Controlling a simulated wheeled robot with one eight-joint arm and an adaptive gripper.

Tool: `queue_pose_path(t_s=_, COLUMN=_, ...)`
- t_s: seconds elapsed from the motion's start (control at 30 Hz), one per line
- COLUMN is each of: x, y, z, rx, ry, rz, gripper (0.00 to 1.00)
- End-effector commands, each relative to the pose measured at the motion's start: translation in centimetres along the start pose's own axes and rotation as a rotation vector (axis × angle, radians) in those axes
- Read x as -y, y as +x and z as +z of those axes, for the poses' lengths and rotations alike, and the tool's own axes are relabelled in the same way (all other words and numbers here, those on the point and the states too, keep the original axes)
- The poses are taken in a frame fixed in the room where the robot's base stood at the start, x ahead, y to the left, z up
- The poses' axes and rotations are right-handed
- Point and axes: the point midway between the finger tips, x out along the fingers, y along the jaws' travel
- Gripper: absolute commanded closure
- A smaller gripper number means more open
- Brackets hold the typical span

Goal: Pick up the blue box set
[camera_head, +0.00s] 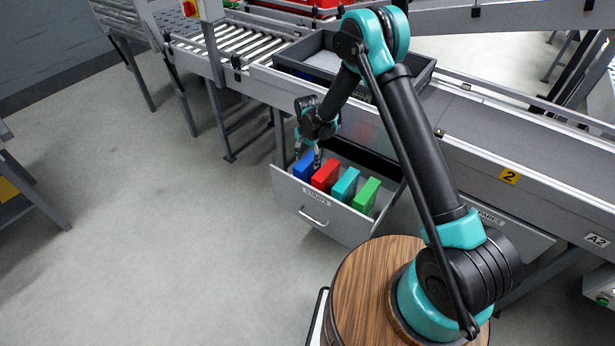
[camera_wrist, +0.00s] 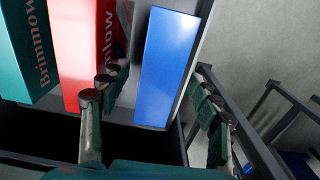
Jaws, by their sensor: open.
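The blue box set (camera_head: 304,168) stands upright at the left end of an open grey drawer (camera_head: 318,197). In the wrist view the blue box set (camera_wrist: 168,62) shows as a plain blue face. My gripper (camera_head: 307,157) is at the drawer's left end, over the blue box set. In the wrist view my gripper (camera_wrist: 160,98) is open, with one finger on each side of the blue box set's line. The left finger is over the gap beside the red box. I cannot tell whether the fingers touch the box.
A red box (camera_head: 326,174), a teal box (camera_head: 345,184) and a green box (camera_head: 366,194) stand to the right in the drawer. A conveyor (camera_head: 470,120) with a grey tray (camera_head: 425,75) runs above and behind. The floor at left is clear.

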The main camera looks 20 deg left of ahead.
Motion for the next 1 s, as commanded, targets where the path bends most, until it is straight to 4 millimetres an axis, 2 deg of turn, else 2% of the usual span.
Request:
queue_pose_path(t_s=0.1, x=0.00, y=0.97, z=0.00, rx=0.000, ry=0.000, rz=0.000, gripper=0.37)
queue_pose_path(t_s=0.37, x=-0.02, y=1.13, z=0.01, rx=0.000, ry=0.000, rz=0.000, gripper=0.38)
queue_pose_path(t_s=0.87, x=-0.01, y=1.10, z=0.00, rx=0.000, ry=0.000, rz=0.000, gripper=1.00)
queue_pose_path(t_s=1.0, x=-0.01, y=1.10, z=0.00, rx=0.000, ry=0.000, rz=0.000, gripper=1.00)
